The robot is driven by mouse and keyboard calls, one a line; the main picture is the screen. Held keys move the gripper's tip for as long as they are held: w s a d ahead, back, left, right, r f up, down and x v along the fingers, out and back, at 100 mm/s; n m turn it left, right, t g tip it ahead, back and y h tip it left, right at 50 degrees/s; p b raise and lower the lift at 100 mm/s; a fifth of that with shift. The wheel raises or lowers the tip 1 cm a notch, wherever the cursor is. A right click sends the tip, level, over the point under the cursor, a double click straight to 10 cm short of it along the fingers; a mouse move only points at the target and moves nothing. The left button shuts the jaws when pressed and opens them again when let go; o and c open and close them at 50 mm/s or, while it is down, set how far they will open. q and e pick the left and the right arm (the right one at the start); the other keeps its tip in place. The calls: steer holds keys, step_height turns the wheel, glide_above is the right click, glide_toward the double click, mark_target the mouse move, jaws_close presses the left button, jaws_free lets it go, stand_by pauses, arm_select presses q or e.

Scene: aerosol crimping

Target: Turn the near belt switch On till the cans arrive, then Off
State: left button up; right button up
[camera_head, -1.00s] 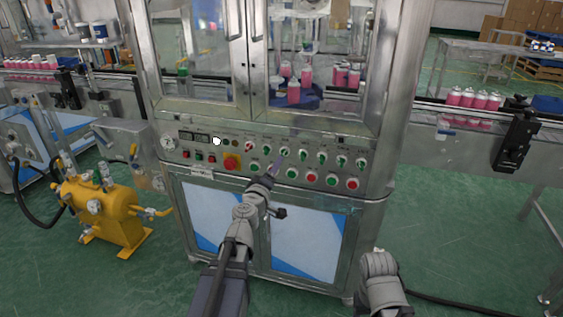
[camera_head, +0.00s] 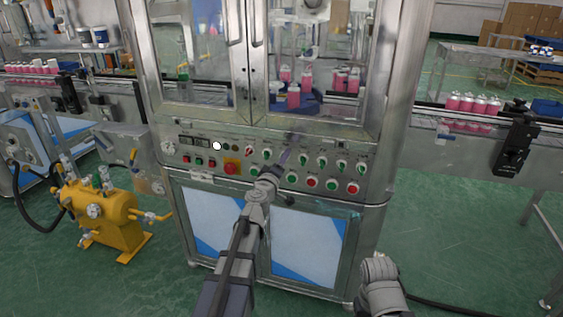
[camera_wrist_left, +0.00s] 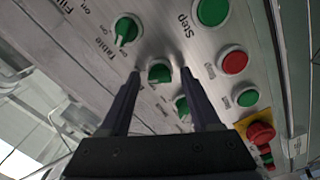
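The control panel (camera_head: 215,160) has a row of green and white selector switches above round push buttons. My left gripper (camera_head: 288,152) is close to the panel at one switch in the middle of that row. In the left wrist view, the left gripper (camera_wrist_left: 160,74) is open, with a green switch knob (camera_wrist_left: 160,72) framed between its fingertips. I cannot tell whether the fingers touch it. Another green switch (camera_wrist_left: 126,30), labelled Table, is beside it. Pink cans (camera_head: 472,104) stand on the right belt, and more pink cans (camera_head: 294,97) are inside the machine. My right gripper is not in view.
A red emergency button (camera_head: 232,167) on a yellow plate is left of the gripper. A yellow pump unit (camera_head: 105,212) stands on the floor at left. Pink cans (camera_head: 35,67) also stand on the left belt. The green floor at right is mostly clear.

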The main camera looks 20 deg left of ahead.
arm_select(q)
jaws_close()
stand_by(0.6)
steer(key=n, duration=1.1)
steer(key=shift+f+n, duration=0.1)
steer(key=shift+n, duration=0.3)
stand_by(0.5)
steer(key=shift+o, duration=0.3)
jaws_free()
steer(key=shift+s, duration=0.1)
